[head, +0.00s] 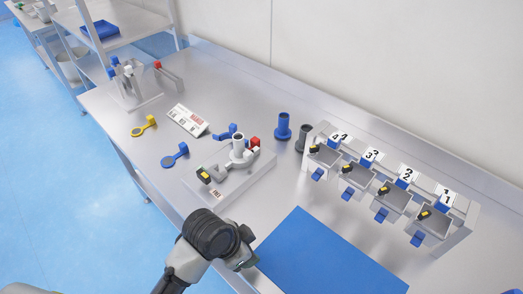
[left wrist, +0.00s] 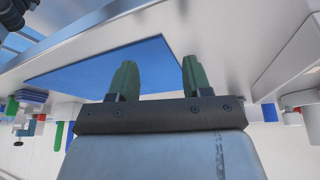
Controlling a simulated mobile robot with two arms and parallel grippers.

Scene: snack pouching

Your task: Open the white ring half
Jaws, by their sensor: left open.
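A white ring-shaped clamp (head: 243,158) sits around a grey cylinder (head: 238,143) on a pale base block (head: 222,195), mid-table. A lever with a yellow-green tip (head: 204,175) sticks out toward the front left, and a red piece (head: 255,142) sits at the back right. Whether the ring's halves are closed is too small to tell. My left gripper (head: 244,262) is in front of the base block, near the left corner of the blue mat, apart from the clamp. In the left wrist view, its two green fingers (left wrist: 158,75) are spread and empty. My right gripper does not show.
A blue mat (head: 325,262) lies at the front. Several numbered trays on a rack (head: 440,245) stand to the right. A blue cylinder (head: 283,127) and dark cylinder (head: 302,138) stand behind. Yellow (head: 144,127) and blue (head: 175,156) clamps and a label card (head: 187,120) lie left.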

